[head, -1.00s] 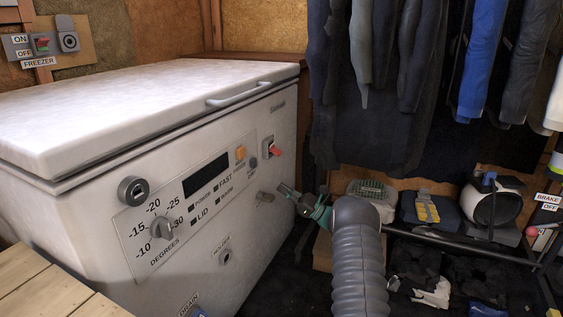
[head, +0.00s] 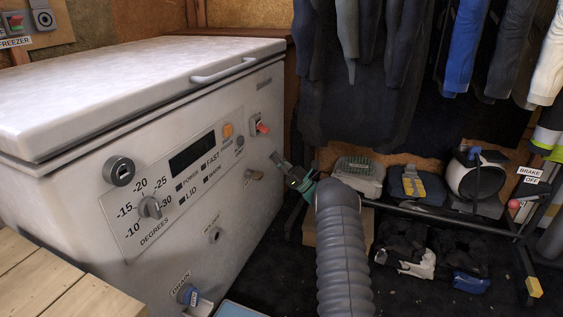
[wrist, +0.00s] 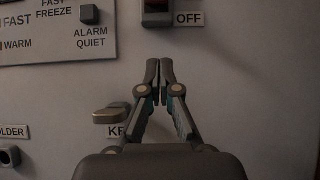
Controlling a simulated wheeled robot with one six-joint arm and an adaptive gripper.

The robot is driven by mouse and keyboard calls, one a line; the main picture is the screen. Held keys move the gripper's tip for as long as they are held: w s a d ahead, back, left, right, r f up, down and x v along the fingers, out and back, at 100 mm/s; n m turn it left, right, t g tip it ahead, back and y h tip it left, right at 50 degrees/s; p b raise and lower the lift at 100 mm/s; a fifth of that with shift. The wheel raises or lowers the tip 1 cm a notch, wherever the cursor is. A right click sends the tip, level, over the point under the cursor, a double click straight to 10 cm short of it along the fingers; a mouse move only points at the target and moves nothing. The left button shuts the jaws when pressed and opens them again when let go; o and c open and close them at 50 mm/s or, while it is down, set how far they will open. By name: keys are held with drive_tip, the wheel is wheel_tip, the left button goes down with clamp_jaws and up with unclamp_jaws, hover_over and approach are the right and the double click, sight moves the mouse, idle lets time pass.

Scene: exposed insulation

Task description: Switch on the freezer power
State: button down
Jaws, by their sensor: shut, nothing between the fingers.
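The white chest freezer (head: 90,170) stands at the left with its lid closed. A red-ended switch (head: 262,127) sits at the right of its front panel. In the wrist view the lower part of a dark switch housing (wrist: 157,14) shows at the top, with an OFF label (wrist: 188,19) beside it. A wall switch box (head: 14,26) with a green and red part hangs at upper left above a FREEZER label (head: 14,41). My gripper (head: 276,160) is shut and empty, near the freezer's front. In the wrist view its fingertips (wrist: 160,66) are below the switch housing.
The temperature knob (head: 150,207) and lock (head: 120,170) are on the freezer front. A key-like handle (wrist: 111,114) lies left of my fingers. Wooden boards (head: 55,275) are at lower left. Hanging clothes (head: 370,80) and a low rack (head: 450,215) are at right.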

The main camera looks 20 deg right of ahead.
sight(262, 127)
drive_tip(key=r, duration=0.2)
drive_tip(key=w+a+r, duration=0.1)
drive_tip(key=r, duration=0.1)
drive_tip(key=w+a+r, duration=0.1)
drive_tip(key=r, duration=0.1)
drive_tip(key=shift+w+a+r, duration=0.15)
drive_tip(key=shift+w+a, duration=0.05)
drive_tip(key=shift+w, duration=0.05)
drive_tip(key=shift+s+d+r, duration=0.1)
drive_tip(key=shift+s+r, duration=0.05)
drive_tip(key=shift+r, duration=0.35)
